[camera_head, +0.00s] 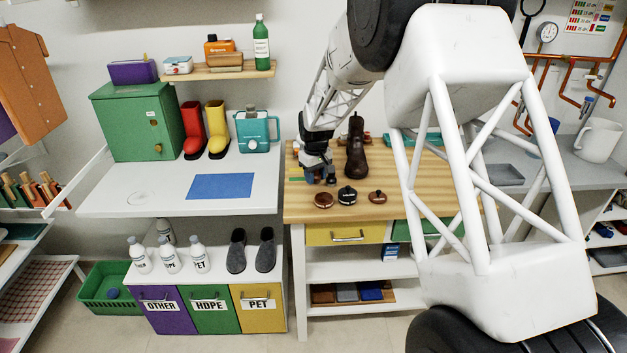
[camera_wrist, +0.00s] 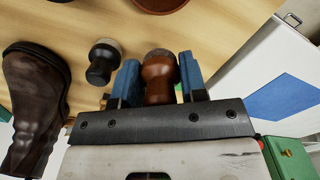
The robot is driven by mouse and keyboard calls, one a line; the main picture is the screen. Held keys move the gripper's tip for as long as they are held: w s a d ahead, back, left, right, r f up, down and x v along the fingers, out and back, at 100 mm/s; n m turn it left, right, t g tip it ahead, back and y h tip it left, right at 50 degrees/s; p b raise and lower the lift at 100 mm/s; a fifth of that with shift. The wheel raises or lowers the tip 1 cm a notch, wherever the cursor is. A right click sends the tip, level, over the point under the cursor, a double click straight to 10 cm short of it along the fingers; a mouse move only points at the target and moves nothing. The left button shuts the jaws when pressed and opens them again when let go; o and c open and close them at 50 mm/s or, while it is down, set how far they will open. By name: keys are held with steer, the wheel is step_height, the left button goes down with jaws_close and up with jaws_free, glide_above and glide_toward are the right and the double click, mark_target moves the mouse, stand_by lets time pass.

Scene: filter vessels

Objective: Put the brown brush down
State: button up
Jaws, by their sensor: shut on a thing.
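The brown brush (camera_wrist: 160,75), a rounded brown wooden handle, stands between the two blue fingers of my gripper (camera_wrist: 160,82) in the wrist view. The fingers are shut on its handle. Its lower end is mostly hidden, so I cannot tell whether it touches the wood. In the head view my gripper (camera_head: 321,176) is low over the left part of the wooden worktop (camera_head: 425,190), and the brown brush cannot be made out clearly there. A black-handled brush (camera_wrist: 103,62) stands just left of my gripper in the wrist view.
A dark brown boot (camera_head: 356,150) stands right of my gripper. The white table (camera_head: 130,203) with a blue mat (camera_head: 221,186) adjoins left.

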steer(key=shift+w+a+f, duration=0.1)
steer(key=shift+w+a, duration=0.05)
steer(key=shift+w, duration=0.65)
steer(key=shift+w+a+f, duration=0.1)
steer(key=shift+w, duration=0.7)
steer(key=shift+f, duration=1.7)
steer(key=shift+f, duration=0.15)
steer(key=o, duration=0.6)
steer(key=shift+c, duration=0.2)
step_height(320, 180, up, 12)
steer(key=shift+r, duration=0.2)
